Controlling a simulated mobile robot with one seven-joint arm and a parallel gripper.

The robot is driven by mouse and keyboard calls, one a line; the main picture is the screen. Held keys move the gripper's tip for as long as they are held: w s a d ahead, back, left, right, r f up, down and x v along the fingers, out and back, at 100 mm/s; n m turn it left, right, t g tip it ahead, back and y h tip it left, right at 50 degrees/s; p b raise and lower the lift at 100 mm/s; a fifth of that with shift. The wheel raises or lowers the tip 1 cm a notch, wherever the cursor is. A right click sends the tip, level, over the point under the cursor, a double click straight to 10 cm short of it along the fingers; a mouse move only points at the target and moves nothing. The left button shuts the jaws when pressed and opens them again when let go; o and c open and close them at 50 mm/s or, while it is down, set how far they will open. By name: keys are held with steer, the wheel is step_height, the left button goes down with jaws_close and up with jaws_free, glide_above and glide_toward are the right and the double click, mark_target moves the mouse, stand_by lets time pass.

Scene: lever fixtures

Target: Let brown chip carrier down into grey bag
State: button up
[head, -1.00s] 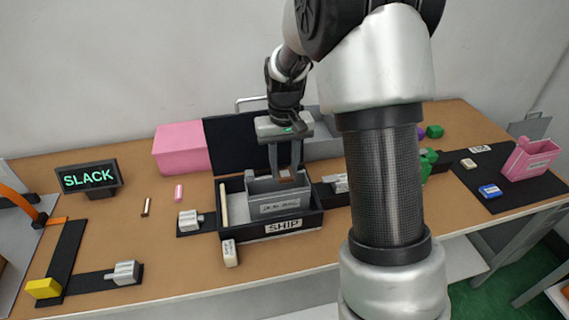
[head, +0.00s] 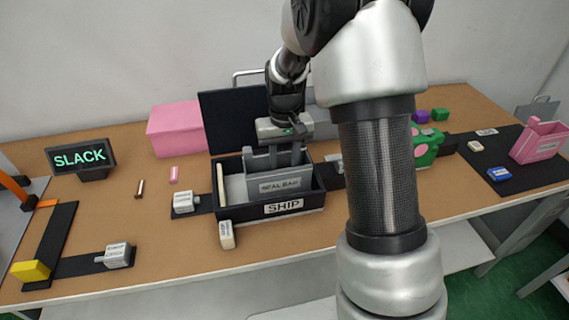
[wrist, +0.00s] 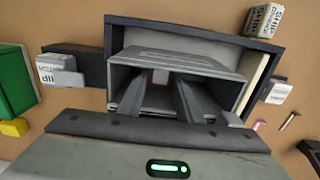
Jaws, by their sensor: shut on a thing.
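The grey bag (head: 280,186), a box-like pouch with a label on its front, stands open-topped in the black SHIP tray (head: 235,213). It also shows from above in the wrist view (wrist: 185,62). My gripper (head: 285,162) points down, its fingers reaching into the bag's mouth. In the wrist view my gripper (wrist: 160,84) has its two fingers inside the bag's walls, with the small brown chip carrier (wrist: 160,76) between their tips. In the head view the bag's front wall hides the carrier. I cannot tell whether it touches the bag's floor.
A cream bar (head: 222,187) lies in the tray's left side. White lever blocks (head: 183,202) flank the tray. A black panel (head: 233,120) and a pink box (head: 177,130) stand behind. A SLACK sign (head: 80,158) is at left, a pink holder (head: 540,140) at far right.

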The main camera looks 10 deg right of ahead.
steer(key=shift+f+b, duration=1.25)
steer(key=shift+f, duration=0.65)
steer(key=o, duration=1.1)
step_height(320, 180, up, 17)
steer(key=p, duration=0.3)
steer(key=s+r+t, duration=0.2)
steer(key=s+r, duration=0.6)
steer(key=s, duration=0.2)
steer(key=s+t, duration=0.4)
steer(key=s, duration=1)
step_height(320, 180, up, 13)
steer(key=p, duration=1.4)
steer(key=shift+w, duration=0.2)
